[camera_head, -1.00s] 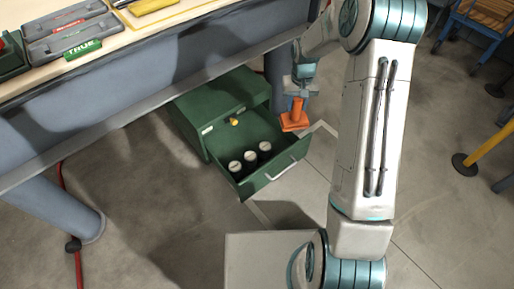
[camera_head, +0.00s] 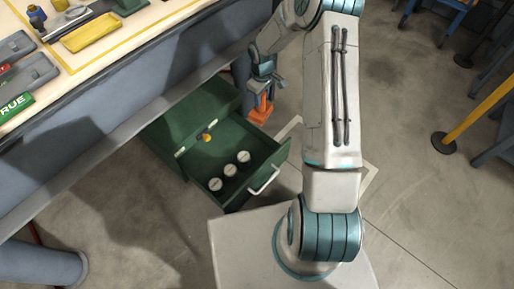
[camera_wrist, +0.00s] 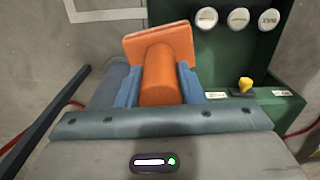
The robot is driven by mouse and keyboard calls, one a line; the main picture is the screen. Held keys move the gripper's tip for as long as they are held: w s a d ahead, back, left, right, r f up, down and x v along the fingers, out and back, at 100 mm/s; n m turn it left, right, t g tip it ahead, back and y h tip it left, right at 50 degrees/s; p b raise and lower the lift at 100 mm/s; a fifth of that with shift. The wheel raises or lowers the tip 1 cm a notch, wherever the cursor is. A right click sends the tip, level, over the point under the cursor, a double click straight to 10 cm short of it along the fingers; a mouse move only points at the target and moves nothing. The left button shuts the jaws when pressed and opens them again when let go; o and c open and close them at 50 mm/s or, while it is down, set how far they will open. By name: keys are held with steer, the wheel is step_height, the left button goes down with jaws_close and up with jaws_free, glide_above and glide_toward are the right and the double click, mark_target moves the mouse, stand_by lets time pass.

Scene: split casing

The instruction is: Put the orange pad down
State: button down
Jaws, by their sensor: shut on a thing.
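The orange pad (camera_head: 261,110) has a flat rectangular plate on a round orange stem. My gripper (camera_head: 262,84) is shut on the stem, with the plate end pointing away from the jaws. In the wrist view the pad (camera_wrist: 158,42) fills the space between my gripper's blue fingers (camera_wrist: 160,92). In the head view the pad hangs beside the right back part of the open green drawer, apart from the floor as far as I can see. The far side of the pad is hidden.
The open green drawer (camera_head: 240,194) holds several white-topped round things (camera_head: 229,170) and a small yellow-orange item (camera_head: 207,137). The workbench (camera_head: 150,56) stands above left, with a yellow tray (camera_head: 89,33) on it. A yellow post (camera_head: 480,106) stands at right. Floor is bare between.

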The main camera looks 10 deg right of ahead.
mark_target(263, 107)
steer(key=f+n, duration=0.1)
steer(key=n, duration=0.1)
steer(key=f+n, duration=0.1)
steer(key=f, duration=0.1)
steer(key=f+n+p, duration=0.1)
steer(key=f+n, duration=0.1)
steer(key=shift+s+d+f+n, duration=0.25)
steer(key=shift+n, duration=0.05)
step_height(263, 107, down, 19)
steer(key=s+a+n+b, duration=0.1)
steer(key=a+n, duration=0.1)
steer(key=n, duration=0.8)
steer(key=shift+s+r+b, duration=0.15)
steer(key=shift+s+b, duration=0.1)
steer(key=shift+b, duration=0.05)
steer(key=c, duration=1.4)
jaws_free()
steer(key=shift+f, duration=0.2)
steer(key=o, duration=0.4)
steer(key=shift+o, duration=0.2)
steer(key=shift+r, duration=0.15)
